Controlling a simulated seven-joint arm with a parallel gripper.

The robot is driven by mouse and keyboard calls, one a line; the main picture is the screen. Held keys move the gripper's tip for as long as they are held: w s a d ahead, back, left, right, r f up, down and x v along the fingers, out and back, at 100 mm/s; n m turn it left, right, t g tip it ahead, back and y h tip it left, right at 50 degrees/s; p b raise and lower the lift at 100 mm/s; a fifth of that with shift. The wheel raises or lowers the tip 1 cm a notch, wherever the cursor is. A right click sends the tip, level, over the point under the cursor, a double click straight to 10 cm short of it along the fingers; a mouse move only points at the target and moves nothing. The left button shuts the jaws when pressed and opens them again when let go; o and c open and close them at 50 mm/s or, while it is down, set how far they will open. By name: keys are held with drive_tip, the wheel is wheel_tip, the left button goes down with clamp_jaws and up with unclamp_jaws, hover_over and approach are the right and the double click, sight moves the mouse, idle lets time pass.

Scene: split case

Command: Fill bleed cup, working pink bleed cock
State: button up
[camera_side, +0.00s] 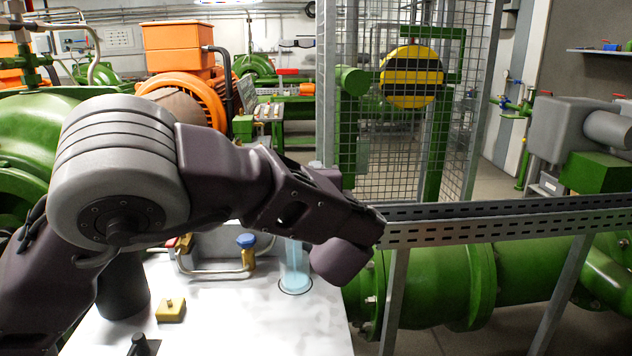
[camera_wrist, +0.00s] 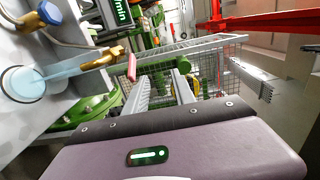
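The pink bleed cock shows in the wrist view as a pink handle (camera_wrist: 132,66) beside a brass body (camera_wrist: 103,58). In the side view my arm seems to hide it. The bleed cup (camera_side: 294,268) is a clear, light-blue cylinder standing upright in a dark ring on the white bench. In the wrist view a pale-blue column (camera_wrist: 55,72) runs from the ring toward the brass body; I cannot tell cup wall from liquid there. My gripper's purple housing (camera_side: 342,262) is just right of the cup. Its fingertips are hidden, and no grip on the cock shows.
A blue-handled cock (camera_side: 246,241) with a brass body stands left of the cup on grey pipework. A small yellow block (camera_side: 171,309) lies on the bench (camera_side: 235,325). A slotted metal rail (camera_side: 500,220) and green pipes (camera_side: 440,290) lie to the right.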

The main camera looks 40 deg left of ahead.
drive_tip(key=shift+a, duration=0.1)
drive_tip(key=shift+c, duration=1.1)
drive_tip(key=s+a+n+g, duration=0.1)
drive_tip(key=n, duration=0.2)
drive_tip(key=s+a+n+g+h, duration=0.1)
drive_tip(key=a+n, duration=0.1)
drive_tip(key=n, duration=0.1)
drive_tip(key=s+a+n+g, duration=0.1)
drive_tip(key=a+n+g, duration=0.1)
drive_tip(key=shift+s+r+n+h, duration=0.1)
drive_tip(key=shift+s+n+h, duration=0.2)
drive_tip(key=shift+n+h, duration=0.1)
clamp_jaws()
drive_tip(key=s+r+n+g+h, duration=0.1)
drive_tip(key=s+r+n+h, duration=0.55)
drive_tip(key=n, duration=0.65)
drive_tip(key=shift+n+h, duration=0.3)
drive_tip(key=shift+h, duration=0.45)
drive_tip(key=x, duration=0.4)
drive_tip(key=w+d+x, duration=0.1)
drive_tip(key=x, duration=0.4)
drive_tip(key=w+d+r+x, duration=0.1)
drive_tip(key=x, duration=0.4)
drive_tip(key=shift+w+d, duration=0.1)
drive_tip(key=shift+w, duration=0.15)
drive_tip(key=shift+r, duration=0.1)
